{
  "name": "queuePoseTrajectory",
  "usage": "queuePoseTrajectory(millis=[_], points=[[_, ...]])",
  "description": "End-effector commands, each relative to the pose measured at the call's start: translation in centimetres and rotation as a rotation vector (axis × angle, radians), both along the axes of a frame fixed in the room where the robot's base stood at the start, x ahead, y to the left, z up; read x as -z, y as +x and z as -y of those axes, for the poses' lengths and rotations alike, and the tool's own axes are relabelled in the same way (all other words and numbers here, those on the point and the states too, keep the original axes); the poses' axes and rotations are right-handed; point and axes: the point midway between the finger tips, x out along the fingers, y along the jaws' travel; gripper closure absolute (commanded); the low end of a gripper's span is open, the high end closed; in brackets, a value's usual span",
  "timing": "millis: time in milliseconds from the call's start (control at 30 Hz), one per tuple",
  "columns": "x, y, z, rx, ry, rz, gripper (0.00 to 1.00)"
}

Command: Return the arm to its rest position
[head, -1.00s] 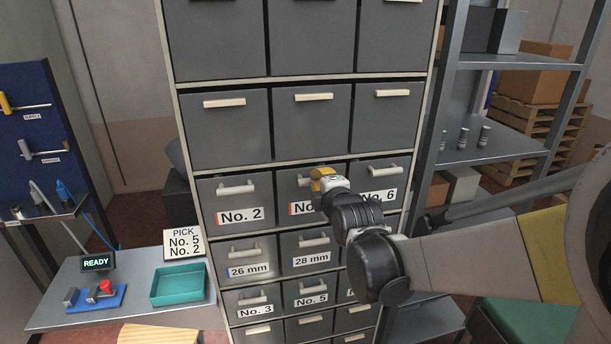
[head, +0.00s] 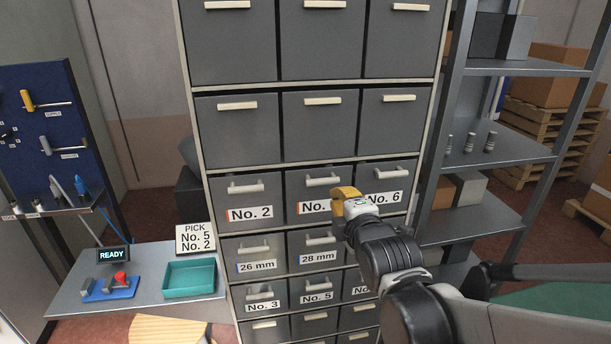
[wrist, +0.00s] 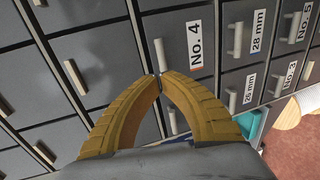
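My arm reaches in from the lower right of the head view. My gripper (head: 343,195) has yellow fingers and is in front of the middle drawer column, covering part of a label that reads "No.". In the wrist view my gripper (wrist: 160,76) has its two curved yellow fingers arched together at the tips, with nothing visible held between them. The grey drawer cabinet (head: 236,132) lies beyond the fingers. Its No. 4 label (wrist: 195,44) shows just past the fingertips in the wrist view. The distance from fingertips to drawer fronts is hard to tell.
A bench at left holds a teal tray (head: 190,279), a READY display (head: 112,255) and a PICK sign (head: 195,239). A blue tool panel (head: 42,120) stands behind it. A metal shelf rack (head: 490,145) stands close on the right. The drawers in view look shut.

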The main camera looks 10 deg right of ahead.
Motion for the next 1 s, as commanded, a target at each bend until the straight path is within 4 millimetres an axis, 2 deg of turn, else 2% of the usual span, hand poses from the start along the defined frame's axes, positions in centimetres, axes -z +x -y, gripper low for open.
queuePoseTrajectory(millis=[167, 267, 367, 500, 600, 700, 833, 900, 1000], points=[[-0.2, -1.6, 0.0, 0.002, 0.007, -0.003, 1.0], [1.8, -2.5, 0.1, 0.024, 0.087, -0.042, 1.0], [6.1, -4.6, 0.2, 0.094, 0.287, -0.139, 1.0], [14.2, -9.5, 0.3, 0.296, 0.678, -0.325, 1.0], [19.1, -13.5, 0.3, 0.482, 0.934, -0.435, 1.0], [22.7, -17.0, 0.3, 0.663, 1.127, -0.508, 1.0], [25.3, -20.0, 0.3, 0.827, 1.275, -0.553, 1.0], [25.7, -20.8, 0.2, 0.873, 1.313, -0.562, 1.0], [25.7, -20.9, 0.2, 0.881, 1.319, -0.564, 1.0]])
